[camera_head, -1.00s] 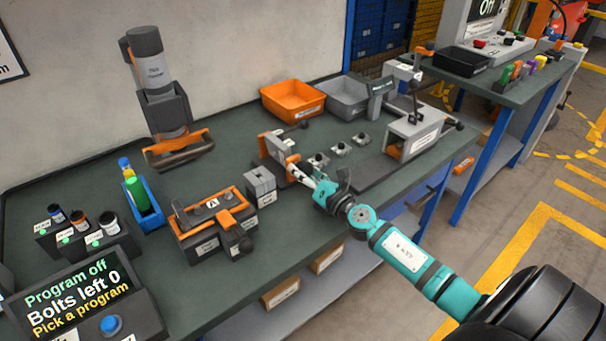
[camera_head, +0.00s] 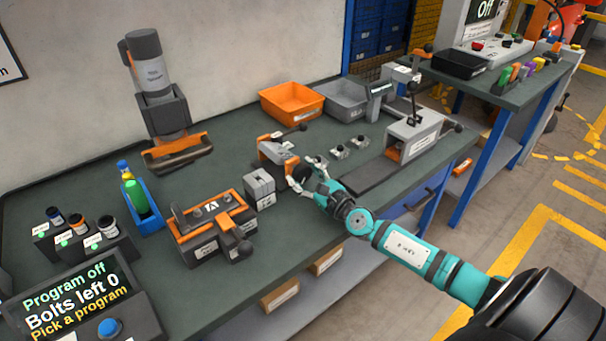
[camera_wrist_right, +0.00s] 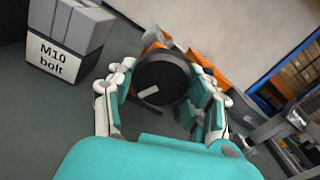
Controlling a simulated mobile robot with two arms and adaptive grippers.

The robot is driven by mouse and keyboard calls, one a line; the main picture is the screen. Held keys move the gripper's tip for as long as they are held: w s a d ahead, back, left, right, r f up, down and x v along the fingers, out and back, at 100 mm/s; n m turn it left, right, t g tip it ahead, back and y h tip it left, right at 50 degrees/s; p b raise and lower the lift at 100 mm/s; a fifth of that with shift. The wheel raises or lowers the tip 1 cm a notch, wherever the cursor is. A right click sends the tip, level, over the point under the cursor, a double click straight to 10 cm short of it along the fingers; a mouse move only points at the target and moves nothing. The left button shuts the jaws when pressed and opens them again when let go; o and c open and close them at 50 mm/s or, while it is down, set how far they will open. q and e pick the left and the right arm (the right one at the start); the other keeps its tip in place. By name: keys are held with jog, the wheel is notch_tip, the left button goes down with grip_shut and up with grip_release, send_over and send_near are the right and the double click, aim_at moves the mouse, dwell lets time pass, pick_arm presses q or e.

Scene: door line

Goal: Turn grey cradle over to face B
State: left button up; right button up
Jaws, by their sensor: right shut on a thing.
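A grey and orange fixture (camera_head: 277,150) stands on the bench; I take it for the grey cradle, but no face letter is readable on it. Its round black knob (camera_wrist_right: 161,80), with a white mark, faces my right wrist camera. My right gripper (camera_head: 307,182) is at this knob; in the wrist view its fingers (camera_wrist_right: 160,95) are shut on it from both sides. In the head view the fingers partly hide the knob. Another fixture, with an orange frame (camera_head: 232,205) and face A up, stands to the left. My left gripper is not in view.
A grey M10 bolt block (camera_wrist_right: 62,50) stands close left of the right gripper. Small metal parts (camera_head: 338,152) lie just to the right. A grey press-like fixture (camera_head: 417,132) stands farther right. Orange (camera_head: 291,101) and grey bins (camera_head: 345,100) are behind. The bench front is mostly clear.

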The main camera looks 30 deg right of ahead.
jog(key=n+p, duration=0.1)
jog(key=n, duration=0.4)
jog(key=shift+f, duration=0.1)
jog(key=shift+n, duration=0.4)
jog(key=o, duration=1.2)
jog(key=shift+d, duration=0.1)
jog(key=s, duration=0.8)
jog(key=s+d, duration=0.1)
jog(key=s, duration=0.3)
